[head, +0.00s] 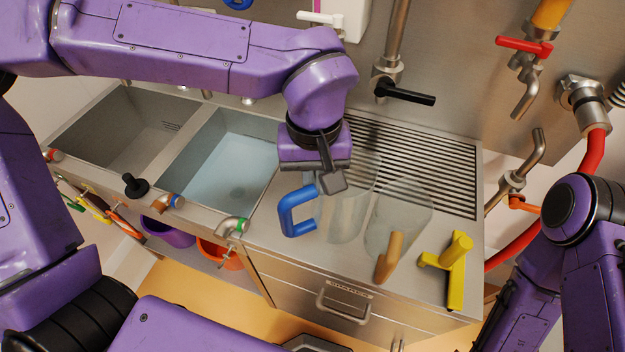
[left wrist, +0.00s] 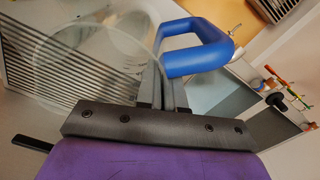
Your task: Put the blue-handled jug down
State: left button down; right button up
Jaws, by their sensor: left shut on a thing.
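The blue-handled jug (head: 346,215) has a clear body and a thick blue handle (head: 290,211). It is upright or nearly so over the steel counter, at the front left of the ribbed drainboard. I cannot tell whether its base touches the counter. My left gripper (head: 328,180) comes from above and is shut on the jug at its handle side. In the left wrist view, the fingers (left wrist: 162,88) meet where the blue handle (left wrist: 195,48) joins the clear body. The jug's round clear rim (left wrist: 92,50) shows beside them. My right gripper is out of the picture.
A clear jug with a tan handle (head: 388,258) stands close to the right. A yellow-handled thing (head: 455,265) stands near the counter's right end. Two sinks are at the left; the nearer one (head: 225,165) holds water. The black-levered tap (head: 403,92) is behind the drainboard (head: 430,160).

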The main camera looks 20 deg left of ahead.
pick_arm(q)
jog(key=w+f, duration=0.3)
jog(key=f, duration=0.5)
jog(key=shift+w+a+p, duration=0.25)
jog(key=shift+w+p, duration=0.05)
jog(key=shift+p, duration=0.05)
jog(key=shift+d+f, duration=0.1)
jog(key=shift+f, duration=0.05)
jog(key=c, duration=1.3)
grip_release()
jog(key=shift+o, duration=0.2)
